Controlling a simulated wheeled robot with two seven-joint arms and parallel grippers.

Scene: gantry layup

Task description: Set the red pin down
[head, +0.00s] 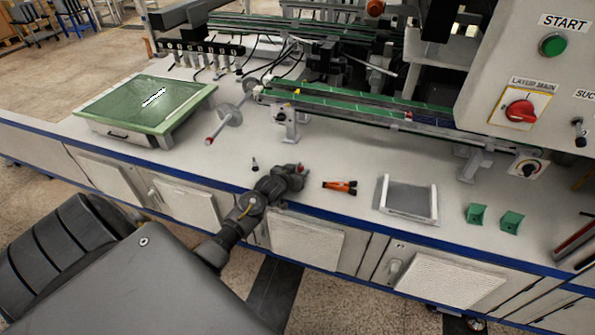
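My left gripper (293,172) reaches in from the lower left and is over the front part of the white bench top. A small bit of red, the red pin (300,168), shows at its fingertips, and the gripper appears shut on it. Most of the pin is hidden by the dark fingers, and I cannot tell whether it touches the bench. My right gripper is not in view.
A small dark upright pin (254,164) stands left of the gripper. Orange-and-black pliers (341,187) lie to the right, then a grey tray (409,212) and two green blocks (511,222). The green-railed gantry (350,107) stands behind. Bare bench lies between gripper and gantry.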

